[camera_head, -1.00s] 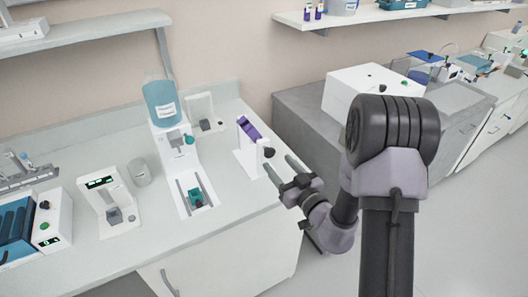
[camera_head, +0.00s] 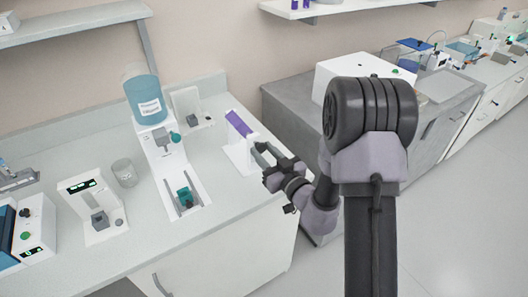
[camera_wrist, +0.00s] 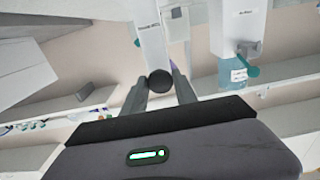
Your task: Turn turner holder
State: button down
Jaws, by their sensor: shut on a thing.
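The turner holder (camera_head: 236,157) is a white stand near the right end of the counter, with a slanted purple tube (camera_head: 238,124) on it. Its round black knob (camera_wrist: 160,81) shows in the wrist view, in front of a white panel (camera_wrist: 152,45). My gripper (camera_head: 262,152) reaches the stand from the right, and its fingers (camera_wrist: 160,88) are shut on the knob, one on each side. In the head view the fingers mostly hide the knob.
A white dispenser with a blue bottle (camera_head: 146,100) stands left of the holder, with a small white stand (camera_head: 188,104) behind. A beaker (camera_head: 124,172) and another white device (camera_head: 92,205) are farther left. The front right counter top is clear.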

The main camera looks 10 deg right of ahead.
jog(key=n+p, duration=0.3)
jog(key=shift+r+n, duration=0.15)
jog(key=shift+n, duration=0.15)
jog(key=n+p, duration=0.2)
jog(key=n, duration=0.2)
jog(key=shift+n, duration=0.3)
jog(key=n+p, duration=0.1)
jog(key=n, duration=0.3)
jog(key=shift+d+n, duration=0.1)
jog(key=shift+n, duration=0.2)
jog(key=n, duration=0.3)
jog(key=shift+n+p, duration=0.3)
jog(key=n, duration=0.3)
jog(key=shift+n, duration=0.3)
jog(key=n+b, duration=0.1)
jog(key=n, duration=0.2)
jog(key=shift+n, duration=0.3)
jog(key=n+b, duration=0.2)
jog(key=n, duration=0.4)
jog(key=shift+r, duration=0.1)
jog(key=shift+n, duration=0.3)
